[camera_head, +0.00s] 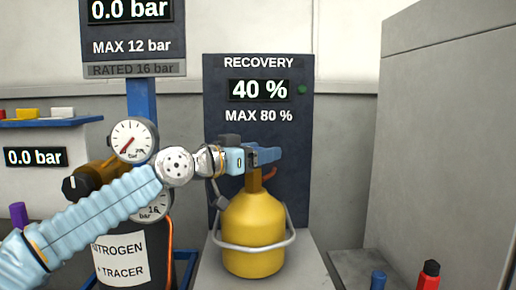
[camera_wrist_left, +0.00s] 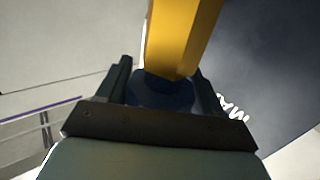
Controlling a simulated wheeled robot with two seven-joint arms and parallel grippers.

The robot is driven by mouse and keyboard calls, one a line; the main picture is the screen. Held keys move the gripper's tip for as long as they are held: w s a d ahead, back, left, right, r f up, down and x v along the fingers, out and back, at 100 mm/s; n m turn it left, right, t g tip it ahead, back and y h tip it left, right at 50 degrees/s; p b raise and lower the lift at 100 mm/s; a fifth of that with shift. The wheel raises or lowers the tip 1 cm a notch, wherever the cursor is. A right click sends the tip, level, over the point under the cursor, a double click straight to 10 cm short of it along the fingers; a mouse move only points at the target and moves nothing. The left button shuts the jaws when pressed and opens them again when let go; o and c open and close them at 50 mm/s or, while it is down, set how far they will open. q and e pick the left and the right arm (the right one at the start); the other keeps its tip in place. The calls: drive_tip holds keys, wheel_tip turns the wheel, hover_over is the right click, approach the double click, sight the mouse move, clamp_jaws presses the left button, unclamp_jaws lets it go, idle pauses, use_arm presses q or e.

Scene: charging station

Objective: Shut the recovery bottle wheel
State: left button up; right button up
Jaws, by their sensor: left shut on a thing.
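The yellow recovery bottle (camera_head: 254,235) stands upright on a pale platform inside a grey guard rail, with a brown-orange valve neck on top. My left gripper (camera_head: 266,155) reaches in from the left to the top of this neck and is shut on the bottle's wheel. In the left wrist view, the dark blue wheel (camera_wrist_left: 162,92) sits between the two fingers (camera_wrist_left: 162,98), with a yellow-orange part rising beyond it. In the head view the fingers largely hide the wheel, and its turn angle cannot be told. My right gripper is not in view.
The dark recovery panel (camera_head: 259,115) behind the bottle reads 40 %, max 80 %. The nitrogen cylinder (camera_head: 120,258) with gauges (camera_head: 132,138) stands at left behind my arm. A large grey cabinet (camera_head: 450,150) is at right.

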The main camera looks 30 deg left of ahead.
use_arm(q)
drive_tip(key=shift+h, duration=0.3)
drive_tip(key=o, duration=1)
drive_tip(key=shift+c, duration=0.2)
drive_tip(key=b+v, duration=0.3)
drive_tip(key=v, duration=1.1)
drive_tip(key=shift+r, duration=0.15)
